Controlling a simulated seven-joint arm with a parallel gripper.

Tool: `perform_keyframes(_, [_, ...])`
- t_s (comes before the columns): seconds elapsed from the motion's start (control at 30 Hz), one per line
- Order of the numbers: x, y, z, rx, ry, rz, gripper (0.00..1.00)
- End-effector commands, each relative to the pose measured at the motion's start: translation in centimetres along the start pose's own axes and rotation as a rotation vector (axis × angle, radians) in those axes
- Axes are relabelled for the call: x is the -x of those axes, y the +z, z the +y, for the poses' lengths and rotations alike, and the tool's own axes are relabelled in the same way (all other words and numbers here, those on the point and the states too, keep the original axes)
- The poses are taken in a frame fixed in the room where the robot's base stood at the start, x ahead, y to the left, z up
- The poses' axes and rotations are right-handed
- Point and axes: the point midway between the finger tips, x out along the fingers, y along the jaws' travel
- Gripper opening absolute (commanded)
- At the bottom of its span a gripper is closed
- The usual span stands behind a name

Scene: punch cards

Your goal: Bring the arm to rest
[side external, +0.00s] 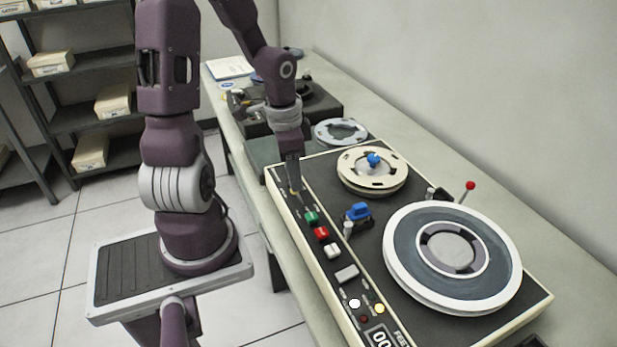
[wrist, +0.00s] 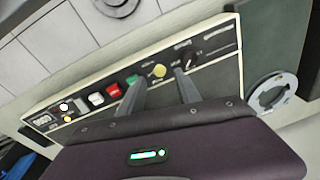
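A yellow round button (wrist: 159,70) shows in the gap between the fingertips. A black knob (wrist: 190,61) is just right of the right finger. A green button (wrist: 132,80), a red button (wrist: 97,98) and a white button (wrist: 81,105) line up to the left. Whether a fingertip touches the panel is hard to tell.
The machine carries a cream reel (side external: 357,180) and a large grey reel (side external: 400,268), plus a red-tipped lever (side external: 470,186). A loose grey reel (side external: 341,131) lies behind it on the bench. Shelves with boxes (side external: 113,102) stand at the left.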

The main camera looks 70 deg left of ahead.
Motion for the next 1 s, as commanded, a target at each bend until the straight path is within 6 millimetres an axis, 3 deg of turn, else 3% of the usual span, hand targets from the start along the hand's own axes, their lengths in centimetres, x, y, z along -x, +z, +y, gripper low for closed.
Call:
perform_keyframes(0.17, [1.2, -0.4, 0.5, -0.001, -0.038, -0.01, 0.4])
perform_keyframes(0.27, [4.8, -1.4, 2.2, 0.021, -0.133, -0.002, 0.4])
perform_keyframes(0.4, [11.4, -1.9, 7.6, 0.105, -0.205, 0.131, 0.4])
perform_keyframes(0.5, [15.2, -0.9, 11.8, 0.158, -0.15, 0.259, 0.4])
perform_keyframes(0.6, [17.4, 0.7, 14.8, 0.185, -0.06, 0.345, 0.4])
perform_keyframes(0.73, [18.6, 1.9, 16.4, 0.198, 0.011, 0.386, 0.4])
perform_keyframes(1.0, [18.6, 2.0, 16.6, 0.199, 0.016, 0.387, 0.4])
